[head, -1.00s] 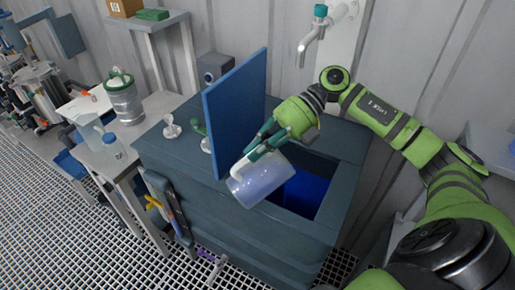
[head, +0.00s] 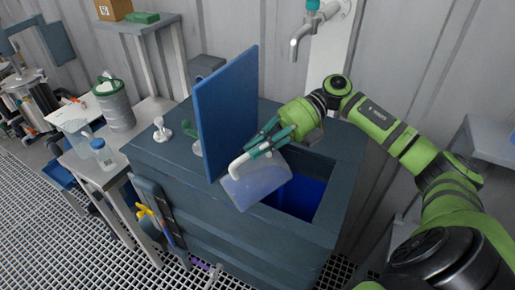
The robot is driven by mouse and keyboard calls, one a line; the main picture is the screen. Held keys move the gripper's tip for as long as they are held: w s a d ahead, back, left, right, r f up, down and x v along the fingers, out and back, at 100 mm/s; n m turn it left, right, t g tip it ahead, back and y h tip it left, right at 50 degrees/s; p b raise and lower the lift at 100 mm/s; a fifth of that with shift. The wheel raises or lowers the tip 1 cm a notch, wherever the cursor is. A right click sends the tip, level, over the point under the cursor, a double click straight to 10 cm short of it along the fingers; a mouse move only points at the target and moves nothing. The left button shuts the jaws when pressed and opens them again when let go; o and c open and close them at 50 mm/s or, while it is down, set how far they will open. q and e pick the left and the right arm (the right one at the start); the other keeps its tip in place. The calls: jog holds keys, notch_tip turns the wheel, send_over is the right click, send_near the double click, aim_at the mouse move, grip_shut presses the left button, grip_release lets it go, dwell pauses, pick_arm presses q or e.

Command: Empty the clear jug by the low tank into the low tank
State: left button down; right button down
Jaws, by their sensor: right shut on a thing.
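The clear jug (head: 258,187) is tilted over the front rim of the low tank's opening, its body pointing down and its handle up. My right gripper (head: 262,146) is shut on the jug's white handle. The low tank (head: 225,215) is a dark blue-grey box with its blue lid (head: 228,110) standing open to the left of the opening. Dark blue liquid or lining shows inside the opening (head: 300,197). Whether the jug still holds liquid is hard to tell. My left gripper is not in view.
A tap (head: 304,32) hangs on the wall above the tank. A side table (head: 90,172) at the left holds a clear jug (head: 77,138), a small bottle (head: 103,153) and a grey canister (head: 115,104). A white valve (head: 161,130) stands on the tank's left top.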

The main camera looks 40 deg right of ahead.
dwell(0.4)
jog(key=shift+d+f+y+b, duration=0.35)
jog(key=shift+d+b, duration=0.2)
jog(key=shift+b, duration=0.25)
jog(key=shift+d+f+y+b, duration=0.25)
jog(key=shift+d+y+b, duration=0.1)
jog(key=shift+d+b, duration=0.6)
jog(key=shift+s+d+y+b, duration=0.1)
jog(key=shift+d+y+b, duration=0.2)
jog(key=shift+d+b, duration=0.2)
jog(key=shift+d+f, duration=0.1)
jog(key=shift+d+f+y+b, duration=0.35)
jog(key=shift+d+y+b, duration=0.3)
jog(key=shift+b, duration=0.45)
jog(key=shift+d+y+b, duration=0.35)
jog(key=shift+d+b, duration=0.05)
jog(key=shift+d, duration=0.05)
